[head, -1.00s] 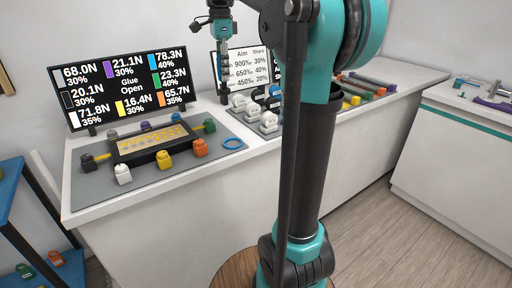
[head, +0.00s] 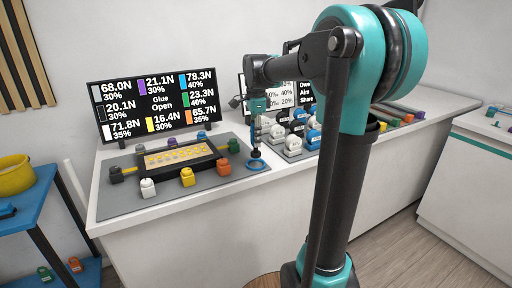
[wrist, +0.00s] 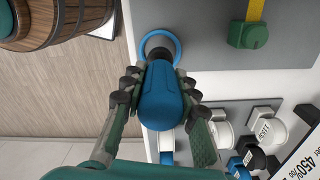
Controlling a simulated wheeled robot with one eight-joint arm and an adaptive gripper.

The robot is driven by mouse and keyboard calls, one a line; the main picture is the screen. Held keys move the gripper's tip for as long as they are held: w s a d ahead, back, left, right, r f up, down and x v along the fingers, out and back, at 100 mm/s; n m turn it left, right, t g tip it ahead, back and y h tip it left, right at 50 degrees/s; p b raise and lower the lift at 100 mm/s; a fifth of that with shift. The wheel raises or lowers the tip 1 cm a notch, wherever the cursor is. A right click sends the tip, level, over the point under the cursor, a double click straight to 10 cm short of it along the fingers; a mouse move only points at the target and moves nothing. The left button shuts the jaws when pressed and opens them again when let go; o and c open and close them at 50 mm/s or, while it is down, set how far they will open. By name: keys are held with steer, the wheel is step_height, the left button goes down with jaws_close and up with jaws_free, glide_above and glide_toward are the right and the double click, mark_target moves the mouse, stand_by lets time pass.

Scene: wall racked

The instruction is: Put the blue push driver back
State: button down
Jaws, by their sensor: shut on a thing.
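The blue push driver (wrist: 160,97) is between the fingers of my gripper (wrist: 157,82), which is shut on its handle. In the wrist view its dark lower end lines up with the blue ring (wrist: 174,38) on the grey mat. In the head view my gripper (head: 257,108) hangs over the right part of the mat, with the driver pointing down, roughly upright. The blue ring (head: 264,166) lies under its tip. I cannot tell whether the tip touches the mat or is just above it.
A black tray with a yellow panel (head: 180,157) stands left on the mat (head: 125,202), ringed by several coloured blocks. A green block (head: 233,145) is close left of the driver. White and blue pieces (head: 313,138) stand close right. A screen (head: 153,105) stands behind.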

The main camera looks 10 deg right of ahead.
steer(key=shift+f, duration=1.9)
steer(key=shift+f, duration=0.1)
steer(key=c, duration=1.2)
jaws_free()
steer(key=shift+o, duration=0.2)
step_height(320, 180, up, 12)
steer(key=shift+r, duration=0.1)
